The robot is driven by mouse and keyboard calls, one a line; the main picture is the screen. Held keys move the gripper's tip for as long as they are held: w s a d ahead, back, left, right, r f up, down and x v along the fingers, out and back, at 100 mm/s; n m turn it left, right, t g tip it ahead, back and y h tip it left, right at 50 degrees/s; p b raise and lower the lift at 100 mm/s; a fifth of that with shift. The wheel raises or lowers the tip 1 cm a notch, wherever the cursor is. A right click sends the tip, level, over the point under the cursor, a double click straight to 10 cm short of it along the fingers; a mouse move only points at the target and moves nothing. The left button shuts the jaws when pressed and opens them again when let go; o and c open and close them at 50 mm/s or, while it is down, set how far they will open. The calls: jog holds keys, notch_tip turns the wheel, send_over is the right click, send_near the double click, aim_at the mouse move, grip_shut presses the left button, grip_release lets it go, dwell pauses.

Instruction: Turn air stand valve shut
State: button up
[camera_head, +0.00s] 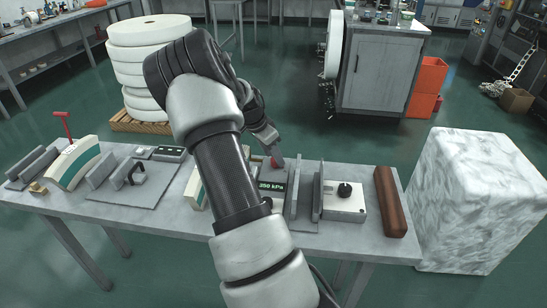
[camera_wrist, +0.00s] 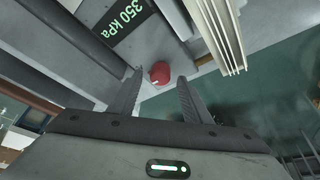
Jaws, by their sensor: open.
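The red valve knob (camera_wrist: 160,73) sits on the grey stand beside a dark display reading 350 kPa (camera_wrist: 128,22). A short pale mark shows on the knob in the wrist view. In the head view the knob (camera_head: 277,162) shows as a small red piece at the far edge of the table, partly hidden by my gripper. The display also shows there (camera_head: 272,186). My gripper (camera_wrist: 159,78) is open, with one finger on each side of the knob in the wrist view. I cannot tell whether the fingers touch it.
Upright grey plates (camera_head: 317,190), a box with a black knob (camera_head: 344,191) and a brown bar (camera_head: 389,201) stand to the right. A red-handled lever (camera_head: 66,126) is at the far left. A marble-like block (camera_head: 478,195) stands beside the table.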

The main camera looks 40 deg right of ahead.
jog(key=shift+d+f, duration=0.15)
jog(key=shift+f, duration=0.25)
jog(key=c, duration=1)
